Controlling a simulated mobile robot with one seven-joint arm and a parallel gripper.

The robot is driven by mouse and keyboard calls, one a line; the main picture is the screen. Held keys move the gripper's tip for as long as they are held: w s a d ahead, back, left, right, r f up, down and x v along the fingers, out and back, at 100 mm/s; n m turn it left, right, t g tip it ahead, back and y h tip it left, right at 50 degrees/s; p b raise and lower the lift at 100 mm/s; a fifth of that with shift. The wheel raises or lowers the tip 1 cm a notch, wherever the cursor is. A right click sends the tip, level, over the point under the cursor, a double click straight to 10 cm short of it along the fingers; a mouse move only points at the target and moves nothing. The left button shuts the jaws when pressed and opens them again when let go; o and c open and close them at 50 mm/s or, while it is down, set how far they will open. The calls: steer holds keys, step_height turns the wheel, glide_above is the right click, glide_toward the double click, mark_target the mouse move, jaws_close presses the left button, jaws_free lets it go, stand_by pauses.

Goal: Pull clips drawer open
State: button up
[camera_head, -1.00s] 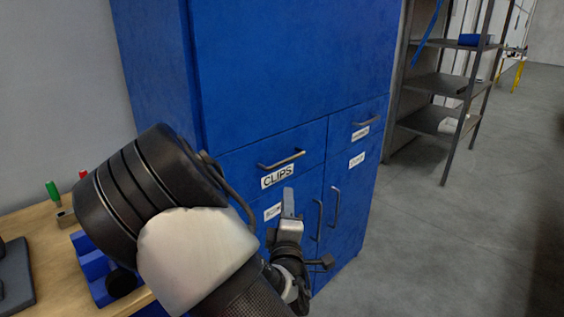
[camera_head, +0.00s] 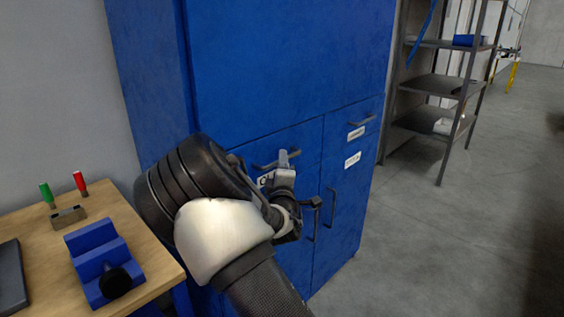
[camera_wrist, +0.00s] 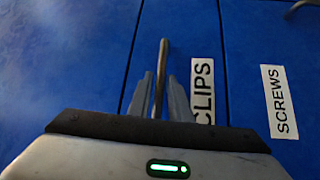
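The clips drawer (camera_head: 232,166) is shut, flush in the front of the blue cabinet. Its bar handle (camera_head: 262,166) runs level near the top of the drawer front. My gripper (camera_head: 285,160) is at the handle and hides part of it and of the CLIPS label. In the wrist view, my gripper (camera_wrist: 161,98) has its two fingers apart, with the handle (camera_wrist: 162,58) lined up between them. A gap shows on each side of the bar, so the fingers are not closed on it. The CLIPS label (camera_wrist: 203,88) is partly behind the right finger.
A SCREWS label (camera_wrist: 279,101) is on the panel beyond the drawer edge. A second drawer (camera_head: 345,125) and a door with a vertical handle (camera_head: 331,207) are to the right. A wooden bench (camera_head: 150,245) stands at the left. Open floor and a shelf rack (camera_head: 440,85) are at the right.

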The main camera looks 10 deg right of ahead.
steer(key=shift+w, duration=0.45)
steer(key=shift+c, duration=0.3)
jaws_close()
steer(key=shift+s+d, duration=0.1)
